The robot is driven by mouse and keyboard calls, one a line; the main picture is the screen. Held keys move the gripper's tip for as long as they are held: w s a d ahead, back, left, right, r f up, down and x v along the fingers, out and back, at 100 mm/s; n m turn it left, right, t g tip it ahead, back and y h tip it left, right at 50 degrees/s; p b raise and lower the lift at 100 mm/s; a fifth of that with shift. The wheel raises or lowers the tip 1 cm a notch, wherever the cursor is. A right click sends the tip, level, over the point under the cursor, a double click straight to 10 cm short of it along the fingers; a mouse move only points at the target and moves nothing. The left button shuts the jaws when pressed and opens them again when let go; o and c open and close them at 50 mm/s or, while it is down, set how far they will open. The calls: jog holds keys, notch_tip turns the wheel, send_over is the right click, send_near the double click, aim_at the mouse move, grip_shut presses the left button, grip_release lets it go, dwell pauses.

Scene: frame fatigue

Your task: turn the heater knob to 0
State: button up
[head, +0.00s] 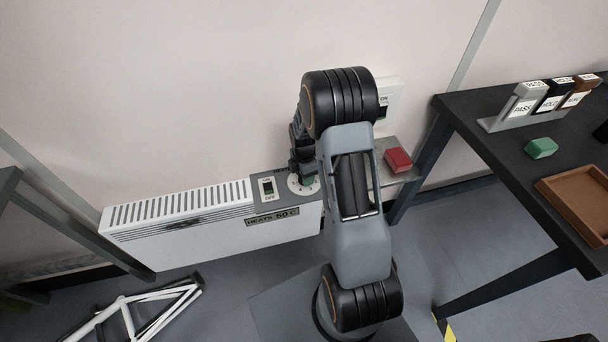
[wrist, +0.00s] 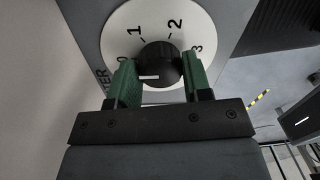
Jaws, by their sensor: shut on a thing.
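The heater (head: 175,219) is a white panel with a grey control top, low against the wall in the head view. Its black knob (wrist: 160,66) sits on a round white dial (wrist: 185,17) marked 0, 1, 2, 3. The knob's white line points left in the wrist view, toward the side where the 0 is; the left finger partly covers that side, so exact alignment is unclear. My gripper (wrist: 161,80) is shut on the knob, with a green finger on each side. In the head view my arm hides the knob, and part of the dial (head: 312,188) shows.
An ON/OFF switch (head: 268,187) and a "HEATS 50 C" label (head: 272,217) are left of the dial. A red block (head: 398,160) lies on a grey shelf at right. A dark table (head: 480,125) stands further right; a white bicycle frame (head: 140,305) lies on the floor.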

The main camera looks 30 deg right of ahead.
jog(key=shift+w, duration=0.1)
jog(key=o, duration=0.9)
jog(key=shift+o, duration=0.2)
jog(key=shift+r, duration=0.15)
notch_tip(320, 180, up, 12)
jog(key=p, duration=0.2)
jog(key=shift+w+p, duration=0.25)
jog(key=shift+p, duration=0.15)
